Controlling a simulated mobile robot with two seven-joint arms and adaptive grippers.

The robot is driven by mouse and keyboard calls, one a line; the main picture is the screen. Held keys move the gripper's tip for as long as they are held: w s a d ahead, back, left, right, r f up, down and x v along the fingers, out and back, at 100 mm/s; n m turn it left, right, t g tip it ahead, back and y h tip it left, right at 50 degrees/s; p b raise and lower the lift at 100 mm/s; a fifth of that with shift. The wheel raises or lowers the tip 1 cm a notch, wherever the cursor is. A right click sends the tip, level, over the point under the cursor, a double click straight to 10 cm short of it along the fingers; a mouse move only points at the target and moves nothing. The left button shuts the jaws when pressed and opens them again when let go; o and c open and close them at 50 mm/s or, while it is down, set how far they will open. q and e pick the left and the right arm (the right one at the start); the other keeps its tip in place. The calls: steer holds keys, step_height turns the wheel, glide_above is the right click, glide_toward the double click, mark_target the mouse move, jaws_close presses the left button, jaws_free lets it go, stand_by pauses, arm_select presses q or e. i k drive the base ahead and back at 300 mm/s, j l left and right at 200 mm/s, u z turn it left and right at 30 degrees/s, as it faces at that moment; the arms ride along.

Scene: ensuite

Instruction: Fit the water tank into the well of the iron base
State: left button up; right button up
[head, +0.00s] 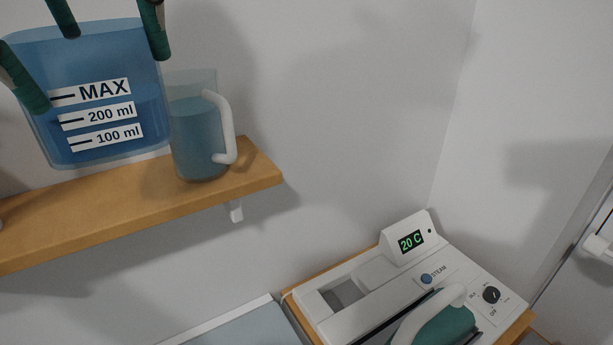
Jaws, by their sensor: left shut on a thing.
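The water tank (105,150) is a translucent blue container with MAX, 200 ml and 100 ml labels, at the upper left of the head view. My left gripper (88,55) is shut on it, with dark green fingers around its upper part; the rest of the gripper is out of frame. The tank looks roughly upright, in front of or over the wall shelf; I cannot tell if it touches the shelf. The white iron base (368,275) is at the lower right, below the shelf. A grey rectangular opening, seemingly the well (344,294), shows in its left part. My right gripper is not in view.
A clear jug (195,140) with bluish water and a white handle stands on the wooden shelf (258,168), right behind the tank. Open air lies between shelf and base.

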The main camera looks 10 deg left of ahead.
mark_target(343, 298)
steer(key=k, duration=1)
